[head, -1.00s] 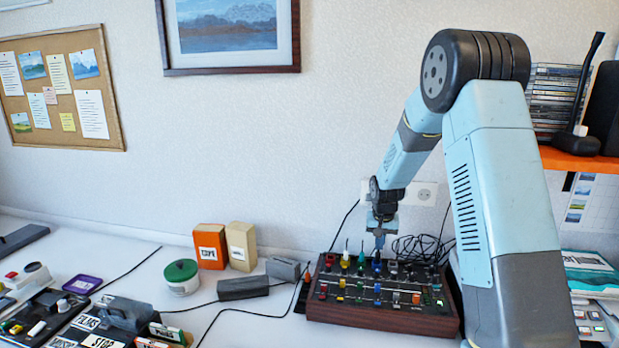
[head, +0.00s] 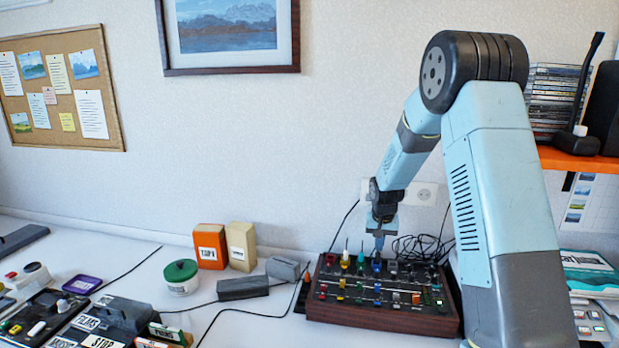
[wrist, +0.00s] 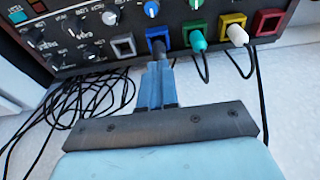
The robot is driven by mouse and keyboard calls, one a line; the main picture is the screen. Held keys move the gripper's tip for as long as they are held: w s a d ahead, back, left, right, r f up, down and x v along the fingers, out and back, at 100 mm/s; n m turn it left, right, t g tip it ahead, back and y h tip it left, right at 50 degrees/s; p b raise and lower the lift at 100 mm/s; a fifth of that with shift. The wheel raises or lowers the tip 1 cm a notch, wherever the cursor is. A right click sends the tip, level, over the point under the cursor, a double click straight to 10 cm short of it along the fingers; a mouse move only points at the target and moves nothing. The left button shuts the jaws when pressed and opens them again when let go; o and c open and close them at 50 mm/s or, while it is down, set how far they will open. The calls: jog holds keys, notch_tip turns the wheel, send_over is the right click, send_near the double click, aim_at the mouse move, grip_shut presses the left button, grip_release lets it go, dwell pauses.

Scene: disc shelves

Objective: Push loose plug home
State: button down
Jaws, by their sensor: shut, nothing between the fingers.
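A dark console with wooden sides (head: 383,316) stands on the desk, with a row of coloured square sockets along its back. In the wrist view a teal plug (wrist: 197,41) sits in the green socket and a white plug (wrist: 237,35) in the yellow socket (wrist: 231,20), each with a black cable. The red socket (wrist: 268,22) and the grey socket (wrist: 123,46) look empty. My gripper (wrist: 159,62) is shut and empty, its tips at the blue socket (wrist: 157,34). A dark piece at the tips may be a plug; contact and seating are unclear. It also shows in the head view (head: 379,246).
Black cables (head: 415,246) lie coiled behind the console. Orange (head: 209,246) and cream (head: 241,246) boxes, a green-lidded tub (head: 181,277) and grey blocks (head: 243,288) stand to its left. Another control panel (head: 50,312) is at the front left. The wall is close behind.

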jog(key=shift+f, duration=1.05)
dwell(1.0)
jog(key=shift+r, duration=0.15)
jog(key=shift+r, duration=3.4)
